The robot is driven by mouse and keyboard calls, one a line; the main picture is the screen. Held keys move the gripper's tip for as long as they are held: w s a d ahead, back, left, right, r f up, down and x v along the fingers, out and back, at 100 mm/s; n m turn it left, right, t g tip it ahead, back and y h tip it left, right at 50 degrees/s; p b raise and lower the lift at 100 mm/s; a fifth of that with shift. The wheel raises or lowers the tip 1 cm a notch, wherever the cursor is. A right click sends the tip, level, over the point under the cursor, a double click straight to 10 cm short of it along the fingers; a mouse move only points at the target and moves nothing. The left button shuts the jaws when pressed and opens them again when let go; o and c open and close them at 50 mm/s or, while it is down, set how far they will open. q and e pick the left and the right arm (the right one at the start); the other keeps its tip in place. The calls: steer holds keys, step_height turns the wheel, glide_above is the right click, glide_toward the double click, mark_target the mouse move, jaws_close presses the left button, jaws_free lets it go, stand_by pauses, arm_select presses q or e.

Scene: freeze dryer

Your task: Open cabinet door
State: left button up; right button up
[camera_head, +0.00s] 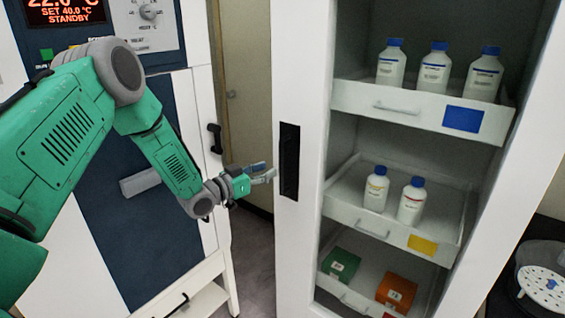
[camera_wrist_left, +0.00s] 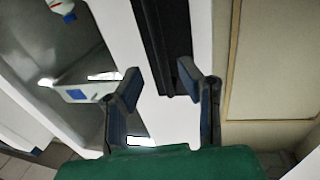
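The white cabinet door (camera_head: 300,110) stands upright, its left edge strip carrying a black recessed handle (camera_head: 289,162). The shelves show to the right of this strip; I cannot tell whether clear glass covers them. My left gripper (camera_head: 265,173) is just left of the handle, fingers pointing toward it. In the left wrist view the gripper (camera_wrist_left: 159,72) is open, with the black handle (camera_wrist_left: 165,40) seen beyond and between its fingertips. I cannot tell whether a finger touches the handle. My right gripper is in neither view.
Pull-out trays (camera_head: 395,103) hold white bottles (camera_head: 433,68) with blue caps; green and orange boxes (camera_head: 396,291) lie below. A freeze dryer (camera_head: 160,225) with a lit display stands left. A narrow floor gap (camera_head: 254,250) separates it from the cabinet. A perforated white disc (camera_head: 543,287) sits at lower right.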

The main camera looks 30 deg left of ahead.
arm_select(q)
steer(key=x, duration=0.6)
steer(key=shift+w+a+f+p, duration=0.15)
steer(key=shift+a+p, duration=0.05)
steer(key=shift+p, duration=0.1)
steer(key=shift+c, duration=0.3)
steer(key=shift+d, duration=0.1)
jaws_close()
